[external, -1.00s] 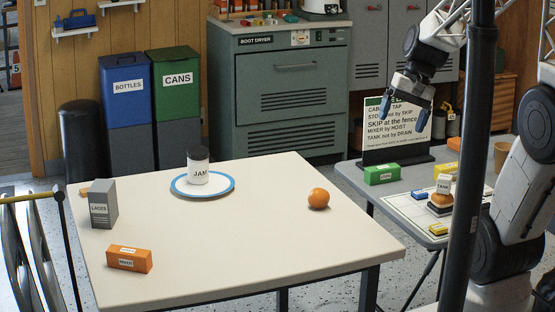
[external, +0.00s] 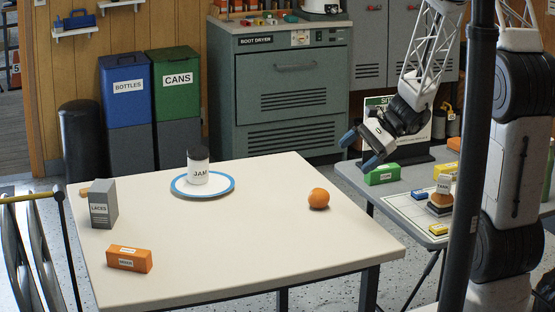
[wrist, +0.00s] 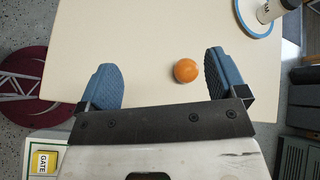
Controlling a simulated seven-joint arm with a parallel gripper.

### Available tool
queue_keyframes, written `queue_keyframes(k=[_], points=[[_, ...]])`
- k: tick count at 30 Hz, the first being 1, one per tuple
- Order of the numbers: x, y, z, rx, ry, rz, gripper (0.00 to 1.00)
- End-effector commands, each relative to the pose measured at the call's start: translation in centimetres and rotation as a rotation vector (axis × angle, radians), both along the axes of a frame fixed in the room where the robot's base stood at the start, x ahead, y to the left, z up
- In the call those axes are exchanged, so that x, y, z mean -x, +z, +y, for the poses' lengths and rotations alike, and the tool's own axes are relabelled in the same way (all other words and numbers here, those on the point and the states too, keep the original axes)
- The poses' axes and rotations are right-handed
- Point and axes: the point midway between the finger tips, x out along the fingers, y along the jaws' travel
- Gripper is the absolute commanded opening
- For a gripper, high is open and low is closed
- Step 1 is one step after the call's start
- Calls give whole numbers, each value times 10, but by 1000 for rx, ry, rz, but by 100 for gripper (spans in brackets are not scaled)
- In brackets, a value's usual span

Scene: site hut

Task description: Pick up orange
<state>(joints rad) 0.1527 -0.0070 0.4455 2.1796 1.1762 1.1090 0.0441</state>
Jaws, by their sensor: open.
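The orange (external: 318,199) sits on the right part of the cream table. My gripper (external: 359,151) is open and empty. It is in the air above and to the right of the orange, near the table's right edge, and apart from it. The wrist view shows my gripper (wrist: 166,78) with its fingers spread wide.
The cream table (external: 240,250) also holds a jam jar (external: 198,168) on a blue-rimmed plate (external: 227,188), a grey laces box (external: 104,204) and an orange box (external: 130,259). A grey side table (external: 408,179) with small boxes stands right. A dark post crosses the right side. Table space around the orange is clear.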

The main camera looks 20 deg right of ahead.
Motion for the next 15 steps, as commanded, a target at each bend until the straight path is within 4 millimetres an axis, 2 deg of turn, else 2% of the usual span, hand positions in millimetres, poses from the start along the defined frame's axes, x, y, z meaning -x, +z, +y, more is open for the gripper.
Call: queue_keyframes(k=[1,9,15], points=[[-8,-12,-2,-26,-35,23,91],[-48,-69,-12,-158,-234,124,91],[-68,-105,-21,-226,-355,177,91]])
